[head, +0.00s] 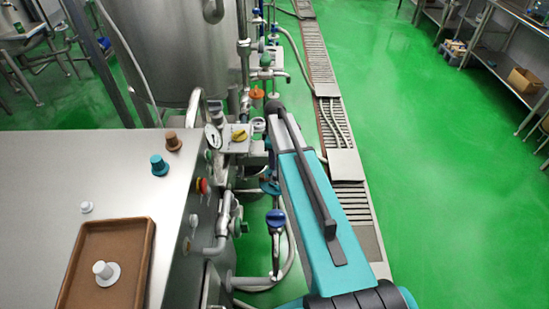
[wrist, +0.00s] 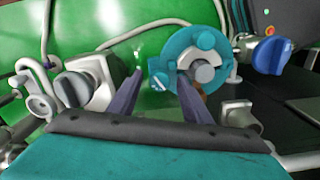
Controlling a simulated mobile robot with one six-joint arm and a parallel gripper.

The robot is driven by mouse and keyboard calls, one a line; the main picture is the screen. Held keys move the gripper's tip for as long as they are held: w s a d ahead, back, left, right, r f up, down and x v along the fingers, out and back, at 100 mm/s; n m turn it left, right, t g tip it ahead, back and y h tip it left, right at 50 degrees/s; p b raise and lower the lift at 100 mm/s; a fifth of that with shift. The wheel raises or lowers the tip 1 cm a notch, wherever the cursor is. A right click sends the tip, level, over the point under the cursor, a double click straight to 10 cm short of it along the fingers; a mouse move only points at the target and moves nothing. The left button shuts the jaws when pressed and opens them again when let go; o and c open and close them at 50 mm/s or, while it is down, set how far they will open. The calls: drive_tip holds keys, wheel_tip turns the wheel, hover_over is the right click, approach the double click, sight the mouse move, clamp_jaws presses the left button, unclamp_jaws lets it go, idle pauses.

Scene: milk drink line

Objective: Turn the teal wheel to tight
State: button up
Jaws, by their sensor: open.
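The teal wheel (wrist: 184,49) shows in the wrist view, right of centre, as a ring with rounded lobes around a grey hub (wrist: 204,74). A small white mark sits on its lower left edge. My gripper (wrist: 160,76) is open, its two dark fingers apart and nothing seen between them but part of the wheel's left edge. The right fingertip overlaps the wheel's lower left part in the picture; I cannot tell whether it touches. In the head view my arm hides the gripper, and I cannot make out the wheel clearly.
A blue valve handle (wrist: 272,57) is right of the wheel. A grey knob (wrist: 72,89) on a pale box is at left, beside bent pipes. In the head view, a steel table (head: 120,190) with a brown tray (head: 134,228) stands left; green floor (head: 440,150) is open at right.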

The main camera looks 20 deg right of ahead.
drive_tip(key=shift+c, duration=0.4)
drive_tip(key=c, duration=1)
drive_tip(key=shift+o, duration=0.2)
drive_tip(key=shift+m, duration=0.3)
drive_tip(key=m+b, duration=0.2)
drive_tip(key=m, duration=0.2)
drive_tip(key=shift+f, duration=0.1)
drive_tip(key=m+b, duration=0.1)
drive_tip(key=m, duration=0.4)
drive_tip(key=shift+b, duration=0.35)
drive_tip(key=m+b, duration=0.1)
drive_tip(key=m, duration=0.6)
drive_tip(key=shift+a, duration=0.1)
drive_tip(key=m+b, duration=0.1)
drive_tip(key=m, duration=0.6)
drive_tip(key=shift+w, duration=0.1)
drive_tip(key=shift+m, duration=0.3)
